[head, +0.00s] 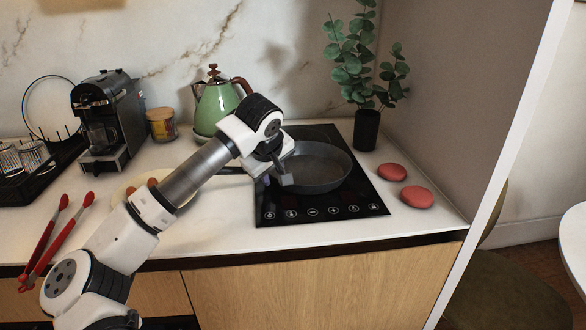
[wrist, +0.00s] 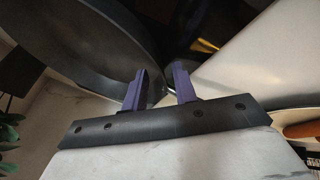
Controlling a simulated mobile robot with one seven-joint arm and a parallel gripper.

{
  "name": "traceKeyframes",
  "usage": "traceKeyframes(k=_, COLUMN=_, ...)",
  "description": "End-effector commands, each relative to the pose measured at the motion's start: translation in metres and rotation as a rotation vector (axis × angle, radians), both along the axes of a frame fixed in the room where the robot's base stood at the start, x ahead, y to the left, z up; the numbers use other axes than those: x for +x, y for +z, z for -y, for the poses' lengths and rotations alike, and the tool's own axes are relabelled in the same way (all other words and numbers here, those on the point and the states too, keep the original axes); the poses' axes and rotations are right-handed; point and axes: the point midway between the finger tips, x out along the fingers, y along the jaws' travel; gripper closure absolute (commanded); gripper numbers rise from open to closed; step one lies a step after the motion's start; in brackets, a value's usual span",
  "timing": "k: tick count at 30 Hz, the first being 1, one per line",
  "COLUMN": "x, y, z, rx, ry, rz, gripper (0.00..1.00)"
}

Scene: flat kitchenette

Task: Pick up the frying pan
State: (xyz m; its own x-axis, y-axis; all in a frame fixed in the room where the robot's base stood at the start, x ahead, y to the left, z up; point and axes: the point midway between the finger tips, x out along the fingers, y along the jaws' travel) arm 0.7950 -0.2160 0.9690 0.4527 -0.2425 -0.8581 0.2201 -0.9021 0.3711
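The dark grey frying pan (head: 322,168) sits on the black cooktop, with its handle (head: 232,171) pointing left, partly hidden by my arm. My gripper (head: 275,181) is low at the pan's left side, where the handle meets the bowl. In the wrist view, the pan (wrist: 85,45) fills the upper left. The two purple fingers of my gripper (wrist: 158,88) stand apart with a gap between them, the left finger close to the pan's wall. I cannot tell whether the handle lies between the fingers.
A green kettle (head: 216,103) stands behind my arm. A plant in a dark vase (head: 367,130) and two red round items (head: 417,197) are right of the cooktop (head: 290,212). A coffee machine (head: 108,115), a jar (head: 162,124) and red tongs (head: 50,240) are left. The counter's front right is clear.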

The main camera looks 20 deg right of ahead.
Motion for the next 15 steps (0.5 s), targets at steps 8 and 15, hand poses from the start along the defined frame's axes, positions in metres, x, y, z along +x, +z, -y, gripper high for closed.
traceKeyframes(k=8, x=0.0016, y=-0.0032, z=0.0010, rx=-0.001, ry=0.000, rz=0.000, gripper=0.72)
traceKeyframes(k=15, x=0.0015, y=-0.0029, z=0.0008, rx=-0.001, ry=0.001, rz=0.000, gripper=1.00)
